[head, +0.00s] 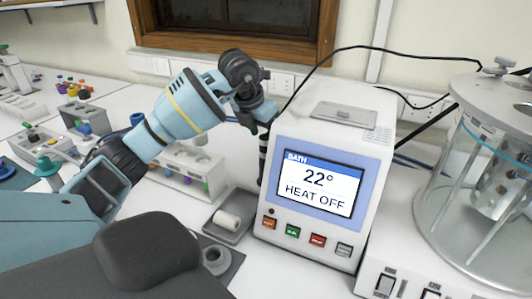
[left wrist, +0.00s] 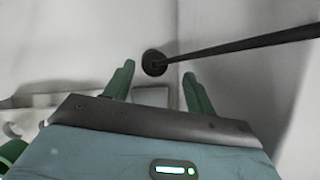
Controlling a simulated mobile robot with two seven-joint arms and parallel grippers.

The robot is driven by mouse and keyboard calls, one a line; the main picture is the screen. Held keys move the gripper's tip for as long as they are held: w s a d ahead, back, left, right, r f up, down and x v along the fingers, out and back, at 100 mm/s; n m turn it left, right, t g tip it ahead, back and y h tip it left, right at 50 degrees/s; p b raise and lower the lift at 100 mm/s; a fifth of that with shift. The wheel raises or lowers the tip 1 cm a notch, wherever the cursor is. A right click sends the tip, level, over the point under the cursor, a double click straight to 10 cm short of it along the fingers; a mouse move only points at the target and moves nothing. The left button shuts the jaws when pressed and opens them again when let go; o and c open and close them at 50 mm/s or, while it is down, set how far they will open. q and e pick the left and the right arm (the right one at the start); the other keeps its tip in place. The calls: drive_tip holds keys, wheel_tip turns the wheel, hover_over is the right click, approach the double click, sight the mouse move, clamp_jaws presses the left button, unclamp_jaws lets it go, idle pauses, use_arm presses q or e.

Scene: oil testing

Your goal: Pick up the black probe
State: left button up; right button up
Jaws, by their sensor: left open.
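The black probe (head: 263,165) stands upright just left of the bath control box, and its upper end is partly hidden by my left gripper. In the left wrist view its round black top (left wrist: 154,62) shows between and slightly beyond the fingertips, with a black cable (left wrist: 245,45) running off to the right. My left gripper (head: 258,123) is open above the probe, pointing down. Its two green fingers also show in the left wrist view (left wrist: 159,70), one on each side of the probe top, with gaps visible. My right gripper is not in view.
The white bath box (head: 322,165) reads 22° HEAT OFF and stands close right of the gripper. A glass bath vessel (head: 480,180) is at the right. A grey tray (head: 236,235) with a white roll lies in front. A white vial rack (head: 185,170) stands left.

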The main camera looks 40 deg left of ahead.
sight(266, 145)
use_arm(q)
drive_tip(key=shift+a+x, duration=0.2)
drive_tip(key=shift+x, duration=1.4)
drive_tip(key=shift+a+x, duration=0.2)
drive_tip(key=shift+x, duration=1.35)
drive_tip(key=shift+s, duration=0.1)
drive_tip(key=c, duration=1.2)
